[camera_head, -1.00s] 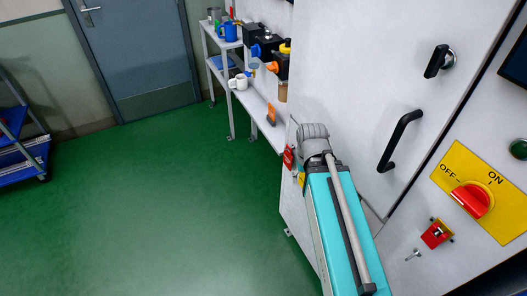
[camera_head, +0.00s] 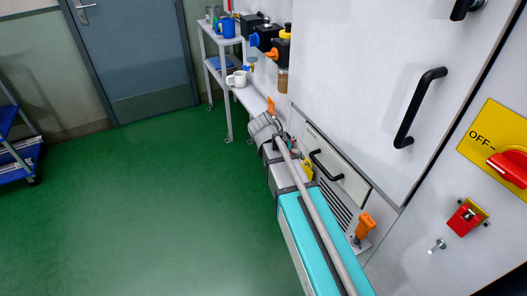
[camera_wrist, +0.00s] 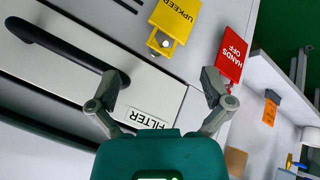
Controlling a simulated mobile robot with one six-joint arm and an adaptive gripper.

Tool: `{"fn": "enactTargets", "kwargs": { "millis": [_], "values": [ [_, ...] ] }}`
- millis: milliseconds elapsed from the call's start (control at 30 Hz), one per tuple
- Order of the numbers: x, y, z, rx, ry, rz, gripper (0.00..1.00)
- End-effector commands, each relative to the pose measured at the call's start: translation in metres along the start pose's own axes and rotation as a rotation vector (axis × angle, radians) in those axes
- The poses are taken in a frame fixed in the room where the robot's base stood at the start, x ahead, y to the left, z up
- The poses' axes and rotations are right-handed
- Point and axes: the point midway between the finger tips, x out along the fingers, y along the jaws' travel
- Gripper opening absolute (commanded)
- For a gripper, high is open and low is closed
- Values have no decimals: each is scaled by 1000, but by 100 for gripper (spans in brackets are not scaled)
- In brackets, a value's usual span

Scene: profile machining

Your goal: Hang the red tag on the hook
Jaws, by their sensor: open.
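The red tag (camera_wrist: 234,52), lettered HANDS OFF, lies against the pale panel's edge in the wrist view. A yellow tag (camera_wrist: 174,18), lettered UPKEEP, is beside it to the left. My gripper (camera_wrist: 160,80) is open with nothing between its fingers. Its right fingertip overlaps the holed end of the red tag; I cannot tell whether they touch. The yellow tag also shows in the head view (camera_head: 307,169), where my wrist mostly hides my gripper and the red tag. A small silver peg (camera_head: 438,246), possibly the hook, sticks out below a red switch.
A drawer with a black handle (camera_head: 326,165) and a FILTER label (camera_wrist: 146,119) is close to my gripper. An orange-handled part (camera_head: 365,226) stands right of my arm. A shelf with a white mug (camera_head: 237,79) is beyond. The green floor (camera_head: 140,200) at left is clear.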

Motion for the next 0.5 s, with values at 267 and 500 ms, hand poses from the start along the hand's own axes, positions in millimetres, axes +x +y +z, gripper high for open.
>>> {"fn": "enactTargets", "kwargs": {
  "millis": [267,500],
  "values": [
    [12,-62,-18,232,213,95,100],
    [5,-112,-31,436,419,118,100]
  ]
}}
